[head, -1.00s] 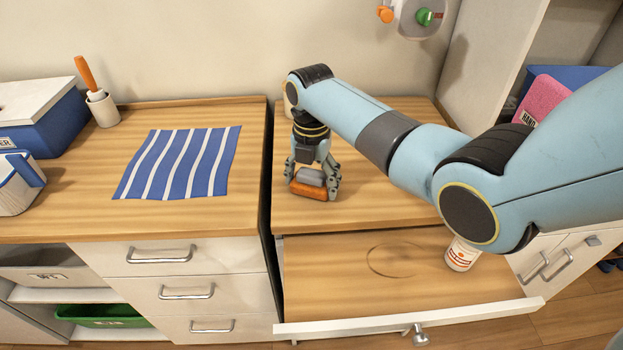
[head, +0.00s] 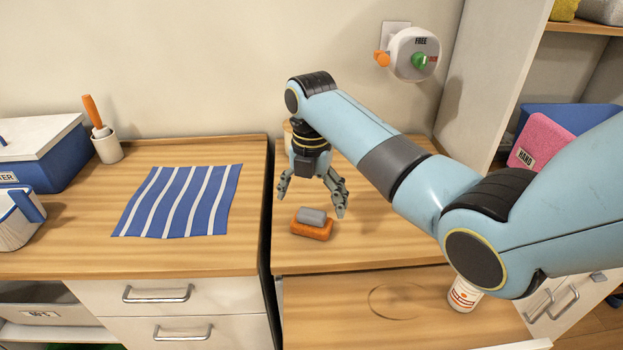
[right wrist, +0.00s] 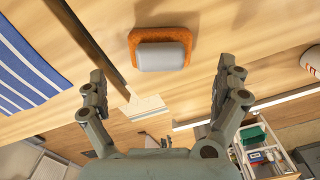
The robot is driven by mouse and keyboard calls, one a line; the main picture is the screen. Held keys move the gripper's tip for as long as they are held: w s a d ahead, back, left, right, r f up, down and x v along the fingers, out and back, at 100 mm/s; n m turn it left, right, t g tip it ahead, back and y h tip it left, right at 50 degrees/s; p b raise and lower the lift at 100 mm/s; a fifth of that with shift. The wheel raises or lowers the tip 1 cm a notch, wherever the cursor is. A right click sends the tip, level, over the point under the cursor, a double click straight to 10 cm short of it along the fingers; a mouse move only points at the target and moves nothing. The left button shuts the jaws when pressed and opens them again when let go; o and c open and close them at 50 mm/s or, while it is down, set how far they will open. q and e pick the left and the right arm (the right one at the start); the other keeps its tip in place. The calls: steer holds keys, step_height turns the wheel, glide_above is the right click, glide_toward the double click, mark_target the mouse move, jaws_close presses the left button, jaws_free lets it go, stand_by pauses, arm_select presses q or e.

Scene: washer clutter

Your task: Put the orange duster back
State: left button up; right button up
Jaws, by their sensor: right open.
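The orange duster (head: 312,229), an orange block with a rounded grey top, lies flat on the right wooden counter (head: 390,245) near its left edge. It also shows in the right wrist view (right wrist: 137,40), ahead of the fingers. My right gripper (head: 311,206) is open and empty just above and behind the duster, its fingers spread wide and apart from it. The open fingers also show in the right wrist view (right wrist: 163,70). My left gripper is not in view.
A blue-and-white striped cloth (head: 180,202) lies on the left counter, across a dark gap. A pulled-out board or drawer (head: 340,310) at the front holds a white bottle (head: 463,294). A pale object behind my right gripper is mostly hidden. A dial (head: 413,55) is on the wall.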

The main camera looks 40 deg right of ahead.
mark_target(312, 213)
step_height(312, 213, up, 6)
stand_by(0.7)
